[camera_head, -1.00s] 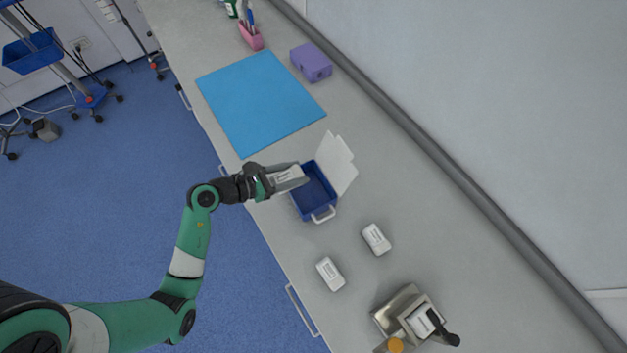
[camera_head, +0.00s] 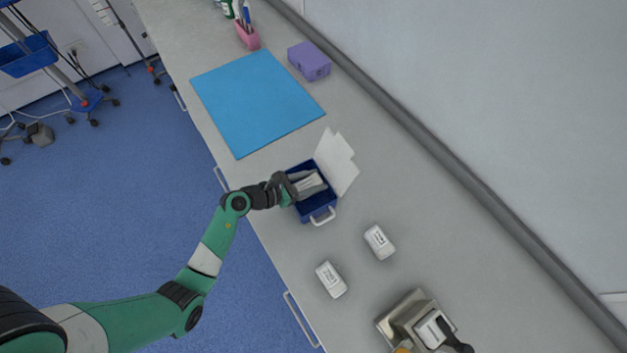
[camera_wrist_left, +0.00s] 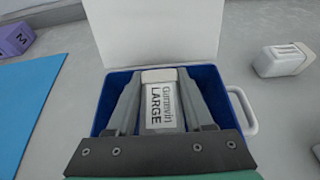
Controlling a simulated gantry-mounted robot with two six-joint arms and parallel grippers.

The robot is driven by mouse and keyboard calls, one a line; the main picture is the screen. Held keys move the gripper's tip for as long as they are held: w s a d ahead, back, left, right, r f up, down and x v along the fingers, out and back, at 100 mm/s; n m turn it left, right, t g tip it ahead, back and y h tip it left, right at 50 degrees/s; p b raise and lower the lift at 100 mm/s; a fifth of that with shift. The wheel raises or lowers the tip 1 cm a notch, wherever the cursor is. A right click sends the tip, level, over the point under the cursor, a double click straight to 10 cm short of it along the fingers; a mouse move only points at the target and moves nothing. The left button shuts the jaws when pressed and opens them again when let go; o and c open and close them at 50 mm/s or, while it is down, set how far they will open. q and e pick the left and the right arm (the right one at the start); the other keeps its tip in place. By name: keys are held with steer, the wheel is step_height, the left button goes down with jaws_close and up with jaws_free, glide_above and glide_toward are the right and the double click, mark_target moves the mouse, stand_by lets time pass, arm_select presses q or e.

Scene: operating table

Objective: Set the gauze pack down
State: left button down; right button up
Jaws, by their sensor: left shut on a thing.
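My left gripper (camera_head: 311,181) is shut on a white gauze pack (camera_head: 305,183). It holds the pack over or inside the open blue box (camera_head: 318,213) with a white handle and raised white lid. In the left wrist view the pack (camera_wrist_left: 160,105) reads "LARGE" and sits between the two grey fingers, framed by the blue box walls (camera_wrist_left: 215,80). I cannot tell whether the pack touches the box floor. My right gripper is not in view.
Two white packs (camera_head: 331,279) (camera_head: 379,241) lie on the counter below the box. A blue mat (camera_head: 258,100), a purple box (camera_head: 309,61) and a pink holder (camera_head: 248,36) lie beyond.

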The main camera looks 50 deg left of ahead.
arm_select(q)
steer(key=shift+f+b, duration=0.35)
steer(key=shift+f, duration=0.25)
steer(key=shift+c, duration=1.4)
jaws_free()
steer(key=shift+r, duration=0.25)
steer(key=shift+r+p, duration=0.55)
steer(key=shift+p, duration=0.05)
steer(key=p+v, duration=0.2)
steer(key=v, duration=1)
steer(key=shift+f, duration=0.15)
